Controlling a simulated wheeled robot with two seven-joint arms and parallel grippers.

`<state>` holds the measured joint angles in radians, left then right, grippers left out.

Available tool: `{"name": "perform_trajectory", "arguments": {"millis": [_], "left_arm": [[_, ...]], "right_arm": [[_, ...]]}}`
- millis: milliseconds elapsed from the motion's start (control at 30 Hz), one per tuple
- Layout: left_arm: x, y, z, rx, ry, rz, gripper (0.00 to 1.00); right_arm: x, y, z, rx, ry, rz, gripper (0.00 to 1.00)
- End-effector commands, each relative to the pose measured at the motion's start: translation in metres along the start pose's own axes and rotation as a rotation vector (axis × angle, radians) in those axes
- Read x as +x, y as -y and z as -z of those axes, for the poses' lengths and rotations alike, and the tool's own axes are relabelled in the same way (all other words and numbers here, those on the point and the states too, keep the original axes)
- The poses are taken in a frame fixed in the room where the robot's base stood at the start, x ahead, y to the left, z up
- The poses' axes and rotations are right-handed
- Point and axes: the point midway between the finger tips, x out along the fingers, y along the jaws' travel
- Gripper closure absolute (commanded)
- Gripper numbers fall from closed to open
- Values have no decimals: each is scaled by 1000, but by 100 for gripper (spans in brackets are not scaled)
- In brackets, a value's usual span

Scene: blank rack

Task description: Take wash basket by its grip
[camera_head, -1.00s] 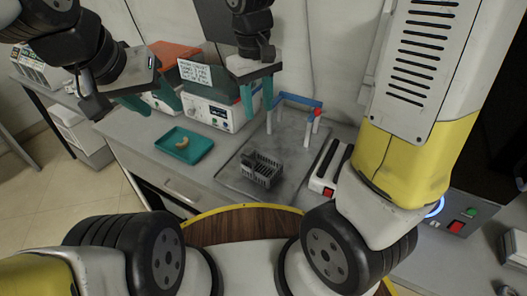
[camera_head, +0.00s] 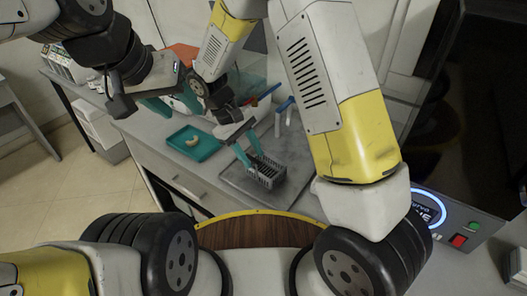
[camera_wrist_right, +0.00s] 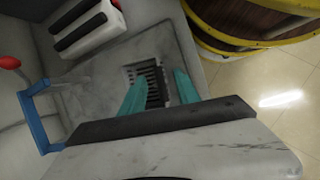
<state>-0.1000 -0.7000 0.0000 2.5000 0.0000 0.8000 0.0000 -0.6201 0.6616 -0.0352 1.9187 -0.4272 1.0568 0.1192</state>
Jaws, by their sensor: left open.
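The wash basket (camera_head: 269,175) is a small dark grey slotted basket on a grey slab on the bench. It also shows in the right wrist view (camera_wrist_right: 153,82), partly hidden by my fingers. My right gripper (camera_head: 254,160) is at the basket's upper left side in the head view, its teal fingers open. In the right wrist view the open fingers (camera_wrist_right: 161,76) lie over the basket, with slots visible between them. I cannot tell whether they touch it or straddle its grip. My left gripper (camera_head: 172,104) is open and empty, left of the right gripper, above the bench.
A blue-topped rack (camera_head: 284,105) stands behind the basket; it is also at the left of the right wrist view (camera_wrist_right: 36,105). A white device with black bars (camera_wrist_right: 88,25) is near the slab. A teal tray (camera_head: 193,144) with a curved tan item lies to the left.

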Motion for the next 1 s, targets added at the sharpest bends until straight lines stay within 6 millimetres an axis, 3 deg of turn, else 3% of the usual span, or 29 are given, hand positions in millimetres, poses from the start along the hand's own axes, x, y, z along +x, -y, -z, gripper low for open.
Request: {"name": "perform_trajectory", "arguments": {"millis": [200,467,667,1000], "left_arm": [[0,0,0,0,0,0,51],[0,0,0,0,0,0,51],[0,0,0,0,0,0,51],[0,0,0,0,0,0,51]], "right_arm": [[26,0,0,1,2,0,62],[28,0,0,1,0,0,62],[28,0,1,1,0,0,100],[28,0,1,1,0,0,100]]}}
